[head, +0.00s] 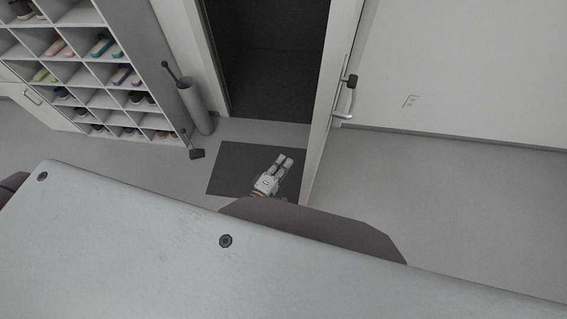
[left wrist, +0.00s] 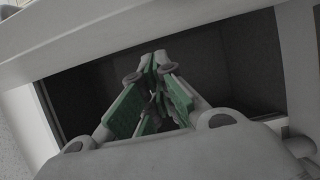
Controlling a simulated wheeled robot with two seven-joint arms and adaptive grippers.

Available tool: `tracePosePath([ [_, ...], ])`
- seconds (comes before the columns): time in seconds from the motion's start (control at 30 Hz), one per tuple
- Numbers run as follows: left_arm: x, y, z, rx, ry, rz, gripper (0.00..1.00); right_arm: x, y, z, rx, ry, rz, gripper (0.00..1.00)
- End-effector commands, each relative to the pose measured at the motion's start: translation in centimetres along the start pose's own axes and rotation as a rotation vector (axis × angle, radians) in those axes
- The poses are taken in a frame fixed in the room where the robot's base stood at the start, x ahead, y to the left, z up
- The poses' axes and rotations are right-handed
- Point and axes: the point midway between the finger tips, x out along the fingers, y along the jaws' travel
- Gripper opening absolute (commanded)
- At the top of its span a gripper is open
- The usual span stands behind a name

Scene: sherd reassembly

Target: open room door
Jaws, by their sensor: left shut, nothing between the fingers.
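The white room door (head: 334,90) stands open, swung out from its frame and seen almost edge-on in the head view. Its metal lever handle (head: 347,103) is on the right-hand face. The dark doorway (head: 268,60) is uncovered to the left of the door. My left gripper (head: 287,160) is over the dark floor mat, left of the door's lower end, apart from the handle. In the left wrist view the left gripper (left wrist: 156,62) has its fingers closed together with nothing between them, against the dark doorway (left wrist: 240,70). My right gripper is not in view.
A shoe rack (head: 90,65) with several shoes stands at the left. A grey cylindrical bin (head: 196,105) stands beside the door frame. The dark mat (head: 235,165) lies before the doorway. Bare floor (head: 440,200) is clear to the right of the door.

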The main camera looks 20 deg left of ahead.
Motion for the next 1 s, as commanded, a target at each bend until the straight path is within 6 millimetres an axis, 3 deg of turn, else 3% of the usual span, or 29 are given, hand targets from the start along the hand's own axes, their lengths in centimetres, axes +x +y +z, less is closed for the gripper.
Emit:
tracePosePath([
  [0.37, 0.0, 2.0, 0.0, -0.001, 0.000, 0.000, 0.00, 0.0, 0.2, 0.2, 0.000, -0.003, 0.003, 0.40],
  [1.0, 0.0, 8.4, 0.0, -0.002, 0.001, 0.001, 0.00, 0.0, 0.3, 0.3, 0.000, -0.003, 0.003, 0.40],
])
